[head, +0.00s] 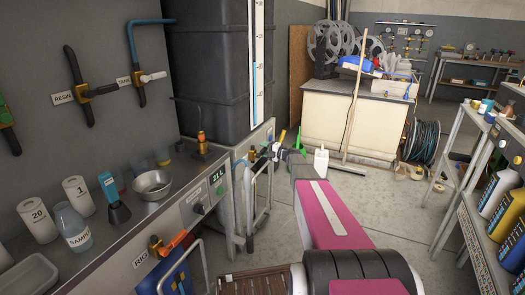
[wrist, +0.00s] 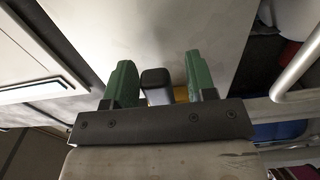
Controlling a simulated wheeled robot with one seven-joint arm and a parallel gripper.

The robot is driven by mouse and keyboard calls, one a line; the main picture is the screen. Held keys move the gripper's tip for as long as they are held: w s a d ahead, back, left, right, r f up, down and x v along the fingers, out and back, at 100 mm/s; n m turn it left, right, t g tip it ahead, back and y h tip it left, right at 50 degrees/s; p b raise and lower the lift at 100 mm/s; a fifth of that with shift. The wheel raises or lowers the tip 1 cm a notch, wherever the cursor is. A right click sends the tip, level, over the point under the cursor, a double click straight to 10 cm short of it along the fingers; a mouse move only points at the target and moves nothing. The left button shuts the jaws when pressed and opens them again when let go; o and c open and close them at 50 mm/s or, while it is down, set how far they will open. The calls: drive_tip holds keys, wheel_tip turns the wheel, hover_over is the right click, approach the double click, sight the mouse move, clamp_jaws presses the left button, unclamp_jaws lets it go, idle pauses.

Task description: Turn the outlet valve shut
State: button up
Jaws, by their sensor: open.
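In the wrist view, my gripper (wrist: 162,82) is open, with one green finger on each side of a dark grey lever end (wrist: 156,78). A bit of yellow shows below the lever; the rest of that fitting is hidden. In the head view, my gripper (head: 290,147) is beyond the end of my pink arm, by the right end of the bench. Small brass and dark valve parts (head: 264,152) show just left of it. They look like the outlet valve, but they are too small to read the handle's angle.
The dark tank (head: 208,70) with a sight gauge stands behind the bench (head: 185,185). An orange-handled valve (head: 172,243) is on the bench front by a RIG label. A metal rail frame (head: 258,190) stands left of my arm.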

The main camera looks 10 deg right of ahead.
drive_tip(key=v, duration=1)
drive_tip(key=shift+a, duration=0.1)
drive_tip(key=s+a+f+n+g+h, duration=0.35)
drive_tip(key=s+a+n, duration=0.35)
drive_tip(key=s+n, duration=0.35)
drive_tip(key=s+a+f+n+g+h, duration=0.2)
drive_tip(key=s+a+f+n+g, duration=0.15)
drive_tip(key=s+a+n, duration=0.45)
drive_tip(key=s+d+n+g+h, duration=0.1)
drive_tip(key=s+n+h, duration=0.3)
drive_tip(key=s+n, duration=0.6)
drive_tip(key=s+d+n+g+h, duration=0.1)
drive_tip(key=s+n+g+h, duration=0.1)
drive_tip(key=s+n+h, duration=0.3)
drive_tip(key=s+n, duration=0.4)
drive_tip(key=n, duration=0.6)
drive_tip(key=shift+s+d+f+g, duration=0.25)
drive_tip(key=shift+s+d+g, duration=0.05)
drive_tip(key=shift+s, duration=0.05)
